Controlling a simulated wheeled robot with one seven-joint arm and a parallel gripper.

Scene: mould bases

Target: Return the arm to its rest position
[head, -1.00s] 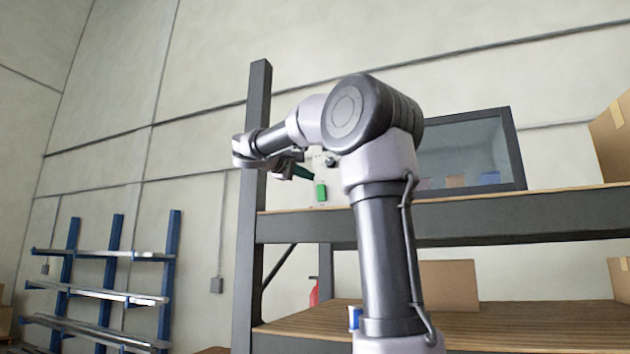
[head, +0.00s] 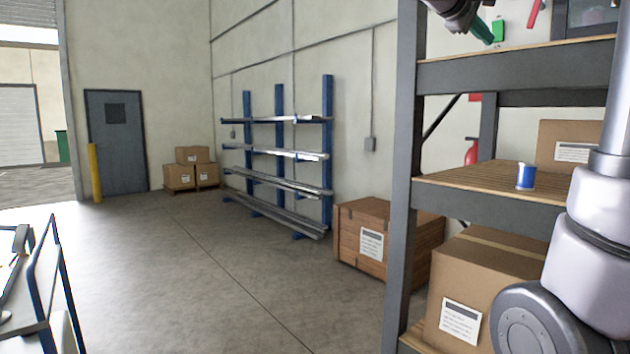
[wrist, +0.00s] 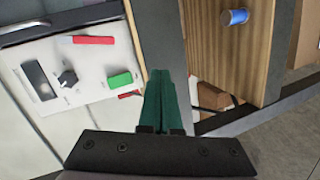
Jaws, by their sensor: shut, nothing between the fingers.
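My gripper (wrist: 158,100) shows in the wrist view as two dark green fingers pressed together, with nothing between them. Its fingers also show at the top of the head view (head: 482,30), beside the shelf post and above the upper shelf. My arm stands at the right edge of the head view, in front of the shelving. The gripper appears apart from the panel.
The grey shelving (head: 402,170) is close to my arm.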

